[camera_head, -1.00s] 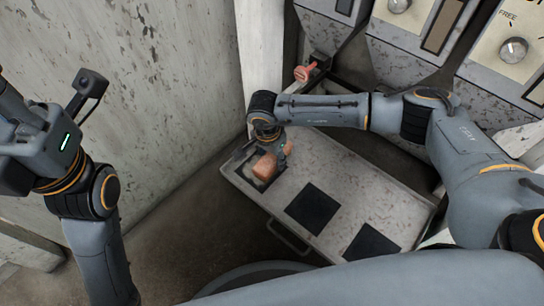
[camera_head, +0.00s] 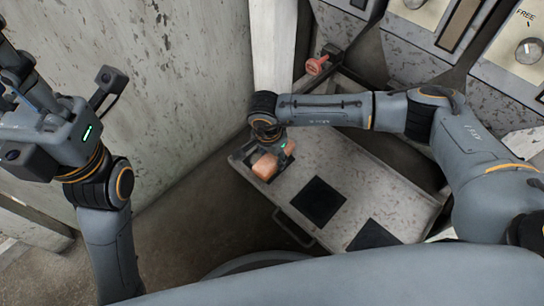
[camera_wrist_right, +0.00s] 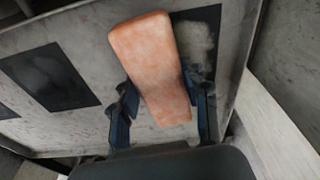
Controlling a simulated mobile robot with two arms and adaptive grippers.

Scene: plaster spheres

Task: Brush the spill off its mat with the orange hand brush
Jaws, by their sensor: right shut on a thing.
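My right gripper (camera_head: 272,160) is shut on the orange hand brush (camera_head: 264,167), at the left end of the grey bench top. In the right wrist view the brush (camera_wrist_right: 150,62) is a plain orange block between the two fingers (camera_wrist_right: 160,108). It partly covers a dark square mat (camera_wrist_right: 207,18). A pale, dusty spill (camera_wrist_right: 197,45) shows on that mat beside the brush. I cannot tell whether the brush touches the mat. My left gripper (camera_head: 50,130) is raised at the left, away from the bench; its fingers do not show clearly.
Two more dark mats, a middle one (camera_head: 318,201) and a right one (camera_head: 373,236), lie on the bench top (camera_head: 345,185). A red knob (camera_head: 317,66) stands behind. A pale post and wall close in the left side. Panels with dials stand at the back right.

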